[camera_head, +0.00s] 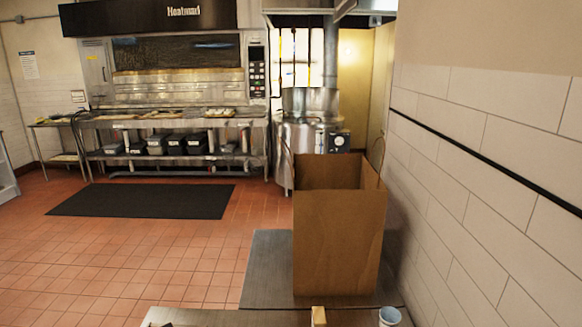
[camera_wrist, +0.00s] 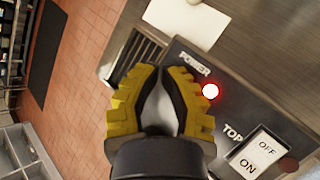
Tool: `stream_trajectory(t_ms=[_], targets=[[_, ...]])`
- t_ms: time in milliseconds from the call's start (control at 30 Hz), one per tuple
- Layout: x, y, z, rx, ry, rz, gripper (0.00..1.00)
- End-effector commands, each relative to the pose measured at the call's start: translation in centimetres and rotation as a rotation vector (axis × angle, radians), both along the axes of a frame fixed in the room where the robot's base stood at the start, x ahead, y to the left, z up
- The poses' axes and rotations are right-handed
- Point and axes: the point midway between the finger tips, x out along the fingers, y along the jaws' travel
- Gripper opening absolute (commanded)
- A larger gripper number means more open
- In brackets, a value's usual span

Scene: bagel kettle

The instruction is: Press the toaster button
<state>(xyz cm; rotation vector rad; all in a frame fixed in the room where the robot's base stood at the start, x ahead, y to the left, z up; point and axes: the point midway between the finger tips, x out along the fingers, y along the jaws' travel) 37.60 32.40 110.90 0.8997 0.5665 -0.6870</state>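In the wrist view, a dark toaster control panel (camera_wrist: 228,108) spans the right side. It carries a glowing red round light (camera_wrist: 210,91) by the word POWER, and a white rocker switch (camera_wrist: 260,152) marked OFF and ON near the word TOP. A dull dark-red round part (camera_wrist: 289,165) sits beside the switch. My gripper (camera_wrist: 160,70), with yellow ribbed fingers, has its tips together, left of the red light. A pale grey patch shows between the fingers; I cannot tell what it is. Whether the fingers touch the panel is unclear. The head view does not show the toaster or my gripper clearly.
A pale blue cup (camera_head: 389,316) is at the bottom edge. A tiled wall (camera_head: 480,200) bounds the right. Red floor is open at left.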

Motion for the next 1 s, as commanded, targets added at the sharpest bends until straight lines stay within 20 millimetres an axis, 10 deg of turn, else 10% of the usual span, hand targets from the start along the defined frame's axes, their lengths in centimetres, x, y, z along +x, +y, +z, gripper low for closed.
stream_trajectory(t_ms=[1000], targets=[[0.0, 0.0, 1.1, 0.000, 0.000, 0.000, 0.00]])
